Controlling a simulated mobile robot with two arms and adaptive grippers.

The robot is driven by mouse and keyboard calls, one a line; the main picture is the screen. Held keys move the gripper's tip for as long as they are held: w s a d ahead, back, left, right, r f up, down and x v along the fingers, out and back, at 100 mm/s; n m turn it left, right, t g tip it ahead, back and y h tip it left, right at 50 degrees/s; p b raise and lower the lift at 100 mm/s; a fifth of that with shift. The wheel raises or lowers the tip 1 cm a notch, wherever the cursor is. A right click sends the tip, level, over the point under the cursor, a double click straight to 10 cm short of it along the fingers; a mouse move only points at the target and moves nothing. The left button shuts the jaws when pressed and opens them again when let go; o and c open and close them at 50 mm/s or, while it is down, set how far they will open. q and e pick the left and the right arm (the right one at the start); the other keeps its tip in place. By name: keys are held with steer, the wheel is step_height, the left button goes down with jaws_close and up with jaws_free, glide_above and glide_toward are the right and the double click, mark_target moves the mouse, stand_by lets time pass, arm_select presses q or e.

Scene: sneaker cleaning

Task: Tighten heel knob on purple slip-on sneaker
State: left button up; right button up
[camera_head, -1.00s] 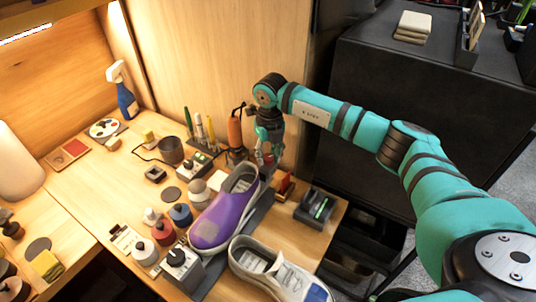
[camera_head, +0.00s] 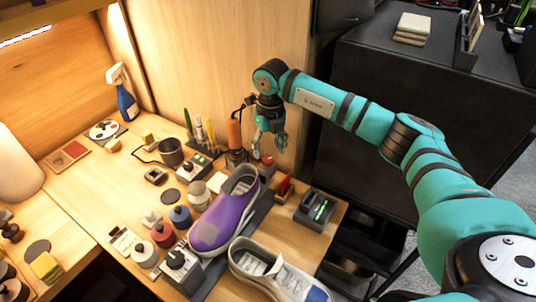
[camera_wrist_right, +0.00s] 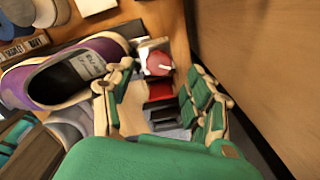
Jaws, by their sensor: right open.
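The purple slip-on sneaker (camera_head: 222,224) sits on a dark stand, toe toward the lower left. It also shows at the left of the right wrist view (camera_wrist_right: 35,85). A red knob (camera_head: 267,161) with a pale pointer shows at the heel end, and in the wrist view (camera_wrist_right: 158,63) it stands just past the heel. A grey knob (camera_head: 176,257) is on a block at the toe end. My right gripper (camera_head: 270,144) is open and empty above the red knob; its spread fingers (camera_wrist_right: 160,105) appear apart from it. My left gripper is not in view.
A grey sneaker (camera_head: 262,268) lies in front of the purple one. A dark device with green light (camera_head: 316,208) and a red-topped holder (camera_head: 284,187) stand right of the heel.

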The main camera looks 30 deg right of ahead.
mark_target(269, 159)
step_height(269, 159, up, 8)
steer(key=shift+s+d+r, duration=0.1)
stand_by(0.5)
